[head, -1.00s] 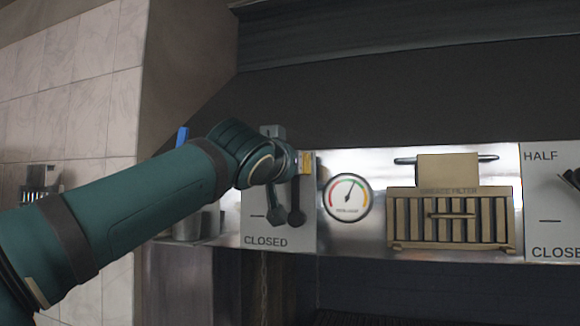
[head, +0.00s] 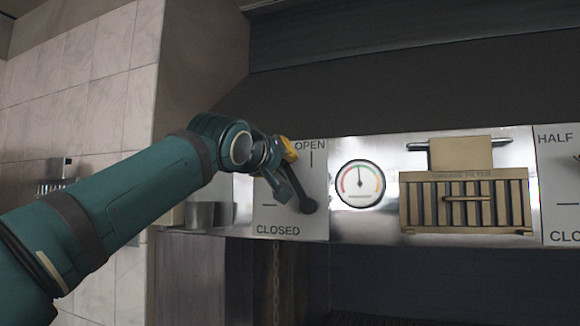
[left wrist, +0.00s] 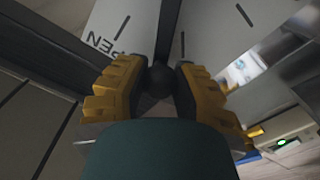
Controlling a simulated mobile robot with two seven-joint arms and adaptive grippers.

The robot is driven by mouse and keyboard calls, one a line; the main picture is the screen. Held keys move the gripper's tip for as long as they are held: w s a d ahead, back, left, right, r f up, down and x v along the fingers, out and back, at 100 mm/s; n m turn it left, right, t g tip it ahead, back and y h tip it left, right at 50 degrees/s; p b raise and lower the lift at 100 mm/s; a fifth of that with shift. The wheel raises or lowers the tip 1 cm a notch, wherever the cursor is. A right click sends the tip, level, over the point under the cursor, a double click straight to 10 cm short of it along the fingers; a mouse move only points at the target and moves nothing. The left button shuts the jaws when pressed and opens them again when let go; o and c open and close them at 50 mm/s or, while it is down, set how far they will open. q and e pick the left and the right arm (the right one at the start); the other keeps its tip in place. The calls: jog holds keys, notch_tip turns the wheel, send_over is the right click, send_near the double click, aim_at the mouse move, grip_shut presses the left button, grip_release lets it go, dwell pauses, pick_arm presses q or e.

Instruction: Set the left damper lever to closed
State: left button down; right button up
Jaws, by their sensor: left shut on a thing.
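The left damper lever (head: 302,190) is a dark arm on a pale plate (head: 320,220) marked OPEN at the upper right and CLOSED at the lower left. Its round pivot end is low on the plate, and the arm leans up and left, between the OPEN and CLOSED ticks. My left gripper (head: 290,150) is at the lever's upper end, with its yellow fingers partly hiding the plate. In the left wrist view, the fingers (left wrist: 158,85) are shut around the lever's dark round knob (left wrist: 160,74). My right gripper is not in view.
A round gauge (head: 360,184) and a tan grease filter (head: 466,203) are right of the plate. Another damper plate (head: 560,185) is at the right edge. Metal cups (head: 200,214) stand on the ledge at left, beside a tiled wall (head: 90,110).

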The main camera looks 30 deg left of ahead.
pick_arm(q)
jog(key=shift+s+a+f+n+b, duration=0.2)
jog(key=shift+a+f+n+b, duration=0.65)
jog(key=shift+f+n+b, duration=0.9)
jog(key=shift+s+a+f+n+b, duration=0.2)
jog(key=shift+a+f+n+b, duration=0.85)
jog(key=shift+n, duration=1.25)
jog(key=shift+s+a+f+n+b, duration=0.2)
jog(key=shift+a+f+n+b, duration=0.4)
jog(key=shift+f+n+b, duration=0.95)
pick_arm(e)
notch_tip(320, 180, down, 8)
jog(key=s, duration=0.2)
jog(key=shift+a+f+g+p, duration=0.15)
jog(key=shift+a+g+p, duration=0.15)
jog(key=shift+p, duration=0.1)
pick_arm(q)
jog(key=shift+w+f+n, duration=0.1)
jog(key=shift+f+n, duration=0.2)
jog(key=shift+n, duration=0.2)
jog(key=c, duration=0.7)
grip_release()
jog(key=shift+d, duration=0.1)
jog(key=shift+o, duration=0.2)
jog(key=shift+r, duration=0.1)
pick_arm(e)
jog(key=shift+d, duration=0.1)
pick_arm(q)
jog(key=v, duration=1.2)
